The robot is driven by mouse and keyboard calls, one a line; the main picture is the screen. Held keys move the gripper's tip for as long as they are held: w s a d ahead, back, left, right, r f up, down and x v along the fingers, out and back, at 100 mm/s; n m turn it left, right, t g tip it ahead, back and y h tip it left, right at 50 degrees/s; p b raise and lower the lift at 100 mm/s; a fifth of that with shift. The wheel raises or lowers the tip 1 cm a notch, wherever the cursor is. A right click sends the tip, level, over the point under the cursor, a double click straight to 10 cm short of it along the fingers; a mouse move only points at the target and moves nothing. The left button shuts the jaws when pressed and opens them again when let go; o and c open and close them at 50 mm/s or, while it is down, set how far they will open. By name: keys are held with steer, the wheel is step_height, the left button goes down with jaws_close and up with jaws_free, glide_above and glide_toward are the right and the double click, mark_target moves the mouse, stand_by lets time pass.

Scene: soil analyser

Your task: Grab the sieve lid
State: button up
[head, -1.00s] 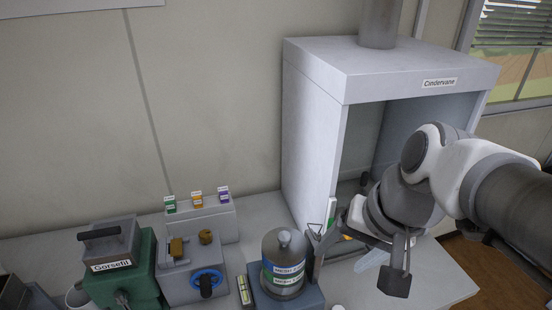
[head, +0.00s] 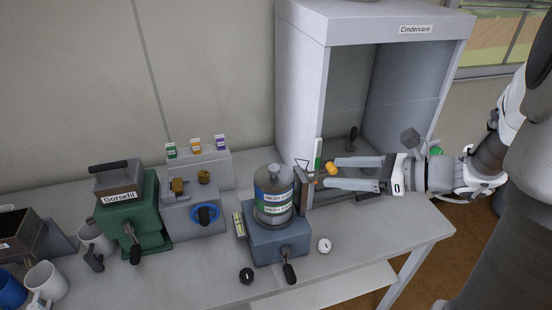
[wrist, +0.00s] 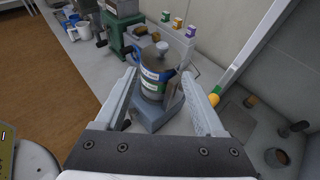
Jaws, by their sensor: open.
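The sieve lid (head: 273,174) is a grey domed cap with a knob, on top of the sieve stack (head: 273,205) with its blue and green MESH bands. The stack stands upright on a blue-grey shaker base (head: 262,238). In the wrist view, the lid (wrist: 154,54) shows beyond and between my fingers. My gripper (head: 328,172) is open and empty, pointing left at the stack from its right side. The fingertips are apart from the lid, to its right. In the wrist view, my gripper (wrist: 160,76) has a finger on each side of the stack's outline.
A white hood (head: 297,90) marked Cindervane stands behind, with its side wall near my fingers. A small grey upright plate (head: 305,188) stands between stack and gripper. A green Gorsefil machine (head: 140,215) and a grey unit with a blue wheel (head: 205,215) are to the left.

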glide_toward(274, 166)
steer(key=x, duration=0.2)
steer(key=p+x, duration=0.1)
steer(key=x, duration=0.2)
steer(key=shift+s+d+f, duration=0.1)
steer(key=shift+s+f, duration=0.1)
steer(key=shift+f, duration=0.15)
steer(key=shift+p+x, duration=0.4)
steer(key=shift+x, duration=2.35)
steer(key=shift+d+f, duration=0.1)
steer(key=shift+c, duration=0.2)
jaws_close()
